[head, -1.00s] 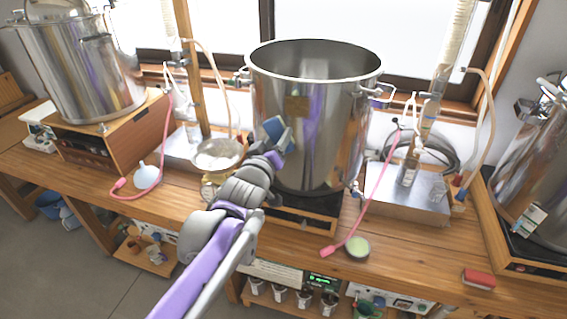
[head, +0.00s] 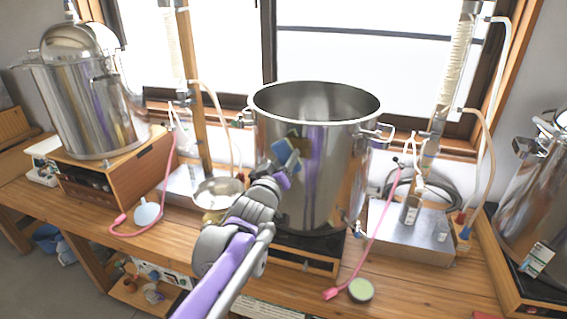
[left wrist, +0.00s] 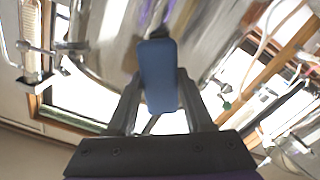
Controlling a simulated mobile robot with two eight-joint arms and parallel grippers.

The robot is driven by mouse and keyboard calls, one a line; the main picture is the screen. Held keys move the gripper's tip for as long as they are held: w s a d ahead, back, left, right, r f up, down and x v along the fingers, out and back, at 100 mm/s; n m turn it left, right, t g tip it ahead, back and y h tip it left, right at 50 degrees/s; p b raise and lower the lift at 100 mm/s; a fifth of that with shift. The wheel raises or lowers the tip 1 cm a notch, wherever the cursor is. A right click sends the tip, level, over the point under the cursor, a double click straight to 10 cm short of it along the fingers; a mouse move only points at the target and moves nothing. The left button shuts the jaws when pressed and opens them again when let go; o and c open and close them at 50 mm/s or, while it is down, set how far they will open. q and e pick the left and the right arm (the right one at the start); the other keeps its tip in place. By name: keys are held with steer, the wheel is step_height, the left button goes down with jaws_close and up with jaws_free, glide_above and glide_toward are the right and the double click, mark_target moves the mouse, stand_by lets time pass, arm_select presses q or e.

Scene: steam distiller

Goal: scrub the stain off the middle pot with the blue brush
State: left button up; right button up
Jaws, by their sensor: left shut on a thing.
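The middle pot (head: 335,195) is a tall, open, shiny steel pot at the centre of the head view. A brownish stain (head: 305,146) shows on its front wall, partly covered by the brush. My left gripper (head: 282,172) is shut on the blue brush (head: 281,151), which has a pale side towards the pot. The brush is at the pot's front wall, level with the stain and overlapping its left side; I cannot tell whether it touches. In the left wrist view the blue brush (left wrist: 157,78) sits between the fingers, with the blurred pot wall beyond. My right gripper is not in view.
A metal bowl (head: 217,192) stands left of the pot, near my left arm. A steel box (head: 400,240) with a pink hose and a green-topped round tin (head: 360,290) are to the right. Other steel pots stand at far left (head: 85,110) and far right (head: 535,205).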

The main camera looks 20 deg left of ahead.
arm_select(q)
steer(key=shift+w, duration=1.3)
stand_by(0.5)
steer(key=shift+d, duration=0.1)
